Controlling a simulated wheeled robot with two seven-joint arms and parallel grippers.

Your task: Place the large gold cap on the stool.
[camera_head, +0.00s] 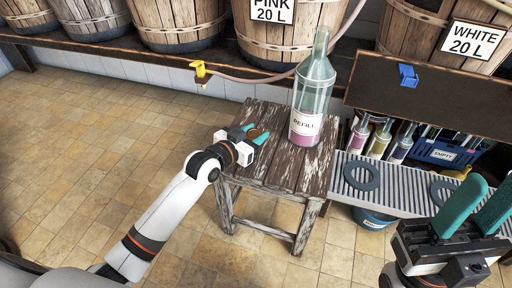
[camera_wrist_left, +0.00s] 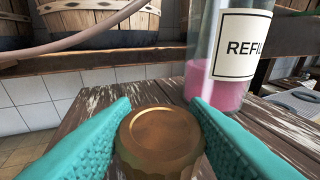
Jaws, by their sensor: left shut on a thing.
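My left gripper (camera_head: 250,132) is at the left part of the wooden stool (camera_head: 267,170). Its teal fingers are shut on the large gold cap (camera_head: 256,134). In the left wrist view the round brown-gold cap (camera_wrist_left: 160,138) sits between the fingers, top face up, with the stool's planks (camera_wrist_left: 90,118) around it. I cannot tell whether the cap touches the stool top. My right gripper (camera_head: 480,200) is at the lower right, with its teal fingers apart and nothing seen between them.
A glass bottle (camera_head: 312,88) labelled REFILL, with some pink liquid, stands on the stool to the right of the cap. A hose (camera_head: 255,80) hangs behind. A slatted bench (camera_head: 395,183) with grey rings and several small bottles is to the right. Barrels line the back.

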